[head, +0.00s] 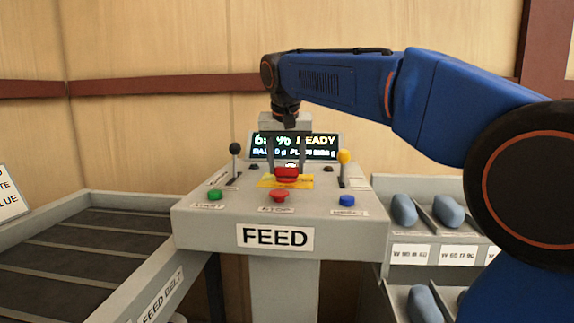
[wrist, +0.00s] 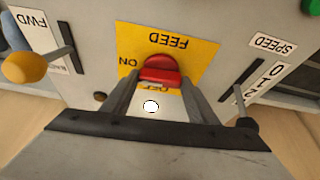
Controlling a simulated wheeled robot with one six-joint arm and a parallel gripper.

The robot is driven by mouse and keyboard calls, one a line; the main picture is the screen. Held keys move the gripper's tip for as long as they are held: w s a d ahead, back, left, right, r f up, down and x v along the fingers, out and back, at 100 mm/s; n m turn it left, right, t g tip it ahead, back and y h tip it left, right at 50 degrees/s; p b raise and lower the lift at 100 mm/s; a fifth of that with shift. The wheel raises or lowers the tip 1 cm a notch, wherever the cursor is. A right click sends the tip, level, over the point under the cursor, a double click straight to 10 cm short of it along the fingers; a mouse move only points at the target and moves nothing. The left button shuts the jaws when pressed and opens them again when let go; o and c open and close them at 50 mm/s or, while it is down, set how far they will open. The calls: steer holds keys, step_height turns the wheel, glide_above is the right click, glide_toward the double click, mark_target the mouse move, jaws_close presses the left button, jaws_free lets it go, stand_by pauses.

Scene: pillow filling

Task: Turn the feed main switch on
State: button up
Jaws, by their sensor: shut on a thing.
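The feed main switch is a red knob (head: 287,174) on a yellow plate (head: 264,182) at the middle of the FEED console. In the wrist view the red knob (wrist: 160,72) sits between my fingers on the yellow plate (wrist: 200,50), which reads upside down with FEED, ON at the left and a partly hidden OFF below the knob. My gripper (head: 287,165) points down from above and is shut on the knob; its fingers (wrist: 161,92) flank the knob in the wrist view. The knob's exact pointing direction is hard to tell.
A black-knobbed lever (head: 235,149) and a yellow-knobbed lever (head: 344,157) stand on either side of my gripper. Green (head: 214,195), red (head: 279,196) and blue (head: 347,201) buttons line the front. A lit display (head: 295,146) stands behind. A belt (head: 80,245) lies left; bins with blue-grey pillows (head: 448,211) stand right.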

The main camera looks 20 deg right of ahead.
steer(key=shift+m, duration=0.4)
steer(key=o, duration=1)
steer(key=shift+o, duration=0.2)
steer(key=shift+r, duration=0.1)
steer(key=v, duration=1.7)
steer(key=shift+a, duration=0.35)
steer(key=shift+w+r, duration=0.1)
steer(key=shift+w, duration=0.05)
